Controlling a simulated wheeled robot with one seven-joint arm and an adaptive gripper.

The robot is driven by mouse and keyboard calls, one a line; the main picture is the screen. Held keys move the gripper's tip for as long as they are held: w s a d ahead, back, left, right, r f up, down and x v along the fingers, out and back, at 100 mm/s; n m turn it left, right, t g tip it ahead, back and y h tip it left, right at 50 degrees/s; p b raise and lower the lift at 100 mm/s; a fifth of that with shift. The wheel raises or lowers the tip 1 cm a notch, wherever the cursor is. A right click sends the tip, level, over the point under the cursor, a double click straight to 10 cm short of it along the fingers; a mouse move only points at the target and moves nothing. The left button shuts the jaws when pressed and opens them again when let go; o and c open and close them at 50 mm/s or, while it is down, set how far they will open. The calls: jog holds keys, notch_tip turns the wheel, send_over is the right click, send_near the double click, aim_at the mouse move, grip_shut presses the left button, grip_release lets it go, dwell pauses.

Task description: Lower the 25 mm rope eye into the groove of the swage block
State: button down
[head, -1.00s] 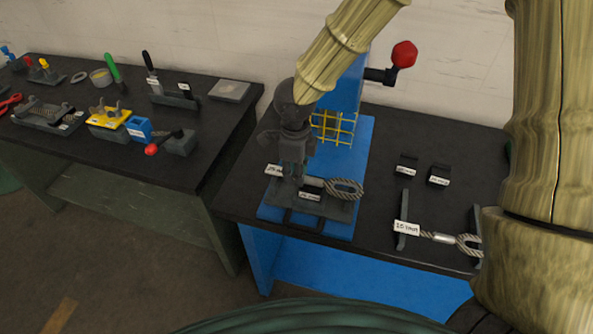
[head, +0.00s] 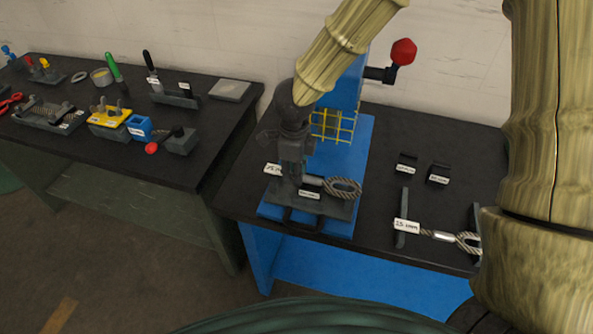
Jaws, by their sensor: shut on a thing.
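The grey rope eye (head: 344,188) is in the head view, with its loop pointing right and a pale sleeve (head: 314,181) at its left end. A white tag (head: 273,169) shows at the left of my gripper. My gripper (head: 291,184) points down and is shut on the rope eye's left part; the fingertips are partly hidden. The dark grey swage block (head: 338,209) lies right under the eye on the blue press base. The sleeve is over the block, just behind its white label. I cannot tell whether it touches the groove, which is hidden.
The blue press (head: 345,88) with a yellow guard (head: 333,125) and red-knobbed lever (head: 403,52) stands close behind my gripper. Two dark labelled blocks (head: 438,173) and another rope eye (head: 468,241) on a stand are to the right. A tool-covered bench (head: 215,125) is at left.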

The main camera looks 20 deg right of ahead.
jog(key=shift+s+d+f, duration=0.1)
jog(key=shift+s+f, duration=0.45)
jog(key=shift+f, duration=0.3)
jog(key=c, duration=1.3)
grip_release()
jog(key=shift+o, duration=0.2)
jog(key=shift+w+f, duration=0.2)
jog(key=shift+w, duration=0.25)
jog(key=shift+s+r, duration=0.15)
jog(key=shift+r, duration=0.2)
jog(key=shift+r, duration=0.1)
jog(key=shift+w+r, duration=0.2)
jog(key=shift+r, duration=0.1)
notch_tip(320, 180, up, 11)
jog(key=shift+r, duration=0.15)
